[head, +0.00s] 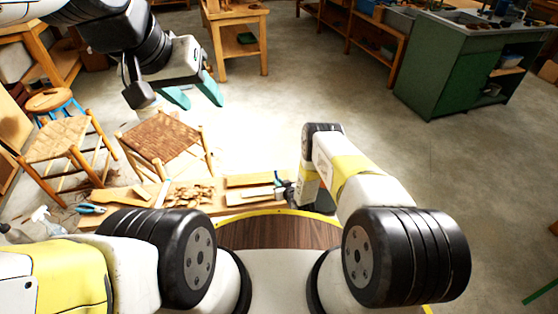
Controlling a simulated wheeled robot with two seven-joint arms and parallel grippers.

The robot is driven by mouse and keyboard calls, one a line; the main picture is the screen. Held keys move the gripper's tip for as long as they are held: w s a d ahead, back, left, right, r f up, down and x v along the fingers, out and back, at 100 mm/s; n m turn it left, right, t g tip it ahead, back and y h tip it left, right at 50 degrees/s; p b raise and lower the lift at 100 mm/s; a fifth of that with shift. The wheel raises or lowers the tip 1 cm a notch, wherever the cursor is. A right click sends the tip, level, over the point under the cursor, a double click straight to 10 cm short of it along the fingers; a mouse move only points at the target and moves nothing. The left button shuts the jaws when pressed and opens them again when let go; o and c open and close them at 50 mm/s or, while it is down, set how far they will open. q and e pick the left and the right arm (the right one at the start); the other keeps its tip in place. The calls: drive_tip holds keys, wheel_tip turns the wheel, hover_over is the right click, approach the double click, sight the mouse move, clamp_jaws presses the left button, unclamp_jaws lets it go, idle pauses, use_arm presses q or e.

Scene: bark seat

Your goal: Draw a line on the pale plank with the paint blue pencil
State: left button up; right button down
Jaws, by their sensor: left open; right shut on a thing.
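A pale plank (248,180) lies on the low bench in front of me, near the bench's right end. My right gripper (281,184) is low at the right end of this plank, partly hidden by my own arm. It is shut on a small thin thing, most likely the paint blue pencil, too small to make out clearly. I cannot tell whether its tip touches the plank. My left gripper (193,98) is open and empty, its teal fingers apart, raised at the upper left above the woven seats.
The low bench (120,212) also carries wood chips (190,194), another board (249,195) and blue-handled pliers (91,209). Woven-seat stools (160,137) stand behind and left. A spray bottle (40,215) is at the left. A green cabinet (455,65) stands far right; the floor between is free.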

sight(277, 177)
drive_tip(key=shift+f, duration=0.15)
drive_tip(key=shift+w, duration=0.1)
drive_tip(key=shift+w+a+f, duration=0.1)
drive_tip(key=shift+w+a, duration=0.05)
drive_tip(key=shift+w, duration=0.55)
drive_tip(key=shift+w+a, duration=0.15)
drive_tip(key=shift+w, duration=0.55)
drive_tip(key=shift+w, duration=0.2)
drive_tip(key=shift+r, duration=3.05)
drive_tip(key=shift+r, duration=0.1)
